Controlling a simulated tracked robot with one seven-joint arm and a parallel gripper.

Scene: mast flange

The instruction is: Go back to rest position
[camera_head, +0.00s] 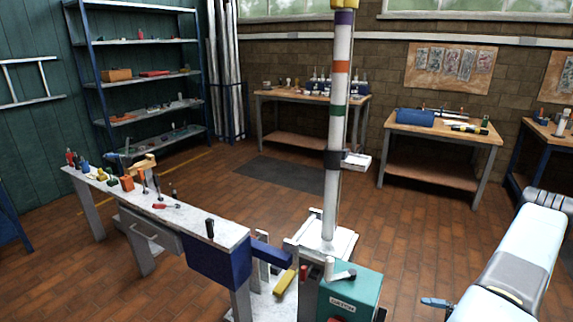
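A tall white mast (341,130) with purple, orange, green and black bands stands upright in the middle of the view. Its foot meets a white base plate (343,243). My white arm (540,232) with a grey section runs along the lower right and leaves the picture at the bottom. I cannot make out my gripper's fingers. A small blue piece (435,302) shows left of the arm, and I cannot tell what it belongs to.
A narrow workbench (215,232) with several tools stands at left. A teal box (352,290) stands near the mast foot. Tables (310,97) (438,126) line the back wall, and a shelf unit (148,81) stands at back left. Brick floor (420,225) is clear right of the mast.

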